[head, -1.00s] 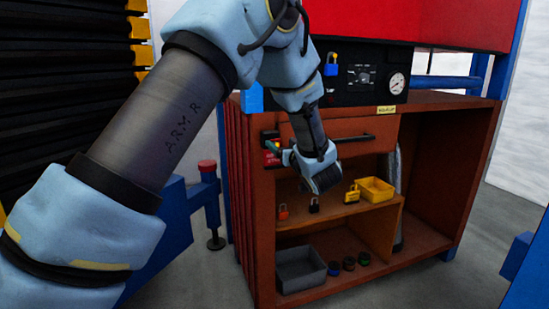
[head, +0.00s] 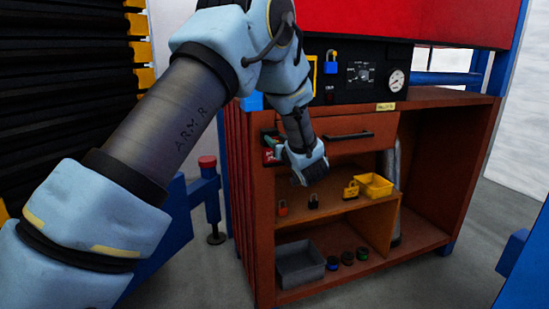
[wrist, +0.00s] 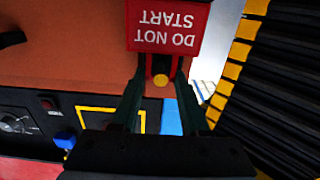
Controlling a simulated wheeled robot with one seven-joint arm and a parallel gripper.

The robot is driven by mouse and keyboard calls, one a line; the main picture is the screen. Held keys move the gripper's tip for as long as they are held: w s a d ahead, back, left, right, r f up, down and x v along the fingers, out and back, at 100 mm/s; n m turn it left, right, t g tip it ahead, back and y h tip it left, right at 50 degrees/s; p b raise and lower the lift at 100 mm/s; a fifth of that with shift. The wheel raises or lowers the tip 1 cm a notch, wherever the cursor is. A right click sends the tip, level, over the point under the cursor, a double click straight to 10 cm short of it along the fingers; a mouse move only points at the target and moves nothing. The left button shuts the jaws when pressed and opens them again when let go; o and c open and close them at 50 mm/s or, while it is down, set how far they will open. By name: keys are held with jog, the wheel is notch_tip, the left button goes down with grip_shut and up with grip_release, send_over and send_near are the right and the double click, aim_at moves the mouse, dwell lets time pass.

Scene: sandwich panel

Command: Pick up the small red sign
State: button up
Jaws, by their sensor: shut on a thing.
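The small red sign (wrist: 168,28) reads "DO NOT START" in white, upside down in the wrist view. My gripper (wrist: 160,75) is shut on the red narrow end of the sign, with a round yellow spot showing between its dark green fingers. In the head view the sign (head: 268,156) is a small red patch at the cabinet's upper left front edge, partly hidden by my gripper (head: 273,142). I cannot tell whether the sign still touches the cabinet.
The orange-brown cabinet (head: 455,100) has a drawer (head: 345,146) right of my gripper. Several padlocks and a yellow tray (head: 374,186) are on its shelf, with a grey bin (head: 300,265) below. A black control panel (head: 340,98) is above. A black ribbed stack (wrist: 265,95) stands nearby.

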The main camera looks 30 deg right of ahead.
grip_shut()
jog(key=shift+r+b, duration=0.15)
jog(key=shift+b, duration=0.3)
